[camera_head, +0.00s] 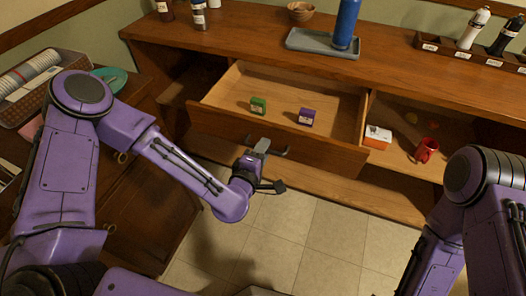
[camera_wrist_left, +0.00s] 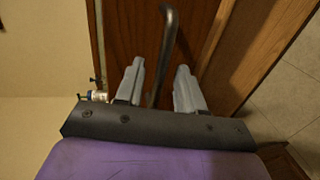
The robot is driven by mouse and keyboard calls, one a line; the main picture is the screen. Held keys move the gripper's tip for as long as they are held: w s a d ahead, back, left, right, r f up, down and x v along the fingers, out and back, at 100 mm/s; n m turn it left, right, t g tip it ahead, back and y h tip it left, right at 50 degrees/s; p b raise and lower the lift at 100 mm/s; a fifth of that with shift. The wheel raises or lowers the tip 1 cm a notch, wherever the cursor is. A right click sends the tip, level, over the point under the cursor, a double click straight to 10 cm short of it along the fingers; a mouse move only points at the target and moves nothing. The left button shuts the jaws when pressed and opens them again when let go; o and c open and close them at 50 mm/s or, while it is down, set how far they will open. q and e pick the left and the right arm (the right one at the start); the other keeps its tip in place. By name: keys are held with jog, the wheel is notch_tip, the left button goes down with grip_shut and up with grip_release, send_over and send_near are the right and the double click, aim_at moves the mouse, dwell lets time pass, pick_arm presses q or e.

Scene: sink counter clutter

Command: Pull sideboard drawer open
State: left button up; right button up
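The sideboard (camera_head: 200,45) stands across the back in the head view. Its wooden drawer (camera_head: 330,148) is pulled out, with the inside showing. A green box (camera_head: 258,106) and a purple box (camera_head: 306,117) lie in it. My left gripper (camera_head: 266,148) is at the middle of the drawer front. In the left wrist view, a dark curved drawer handle (camera_wrist_left: 166,50) runs between the two grey fingers of my left gripper (camera_wrist_left: 160,80). The fingers are apart, with gaps showing beside the handle. My right arm shows at the right; its gripper is out of view.
A blue bottle (camera_head: 346,22) stands on a grey tray (camera_head: 305,42) on the sideboard top. A red mug (camera_head: 427,150) and an orange-white box (camera_head: 378,137) sit in the open compartment right of the drawer. Tiled floor (camera_head: 290,235) before the drawer is clear.

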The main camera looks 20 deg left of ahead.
pick_arm(q)
jog(key=shift+s, duration=0.15)
jog(key=p+v, duration=0.3)
jog(key=v, duration=0.7)
jog(key=shift+s+p, duration=0.15)
jog(key=shift+p, duration=0.2)
jog(key=shift+d, duration=0.1)
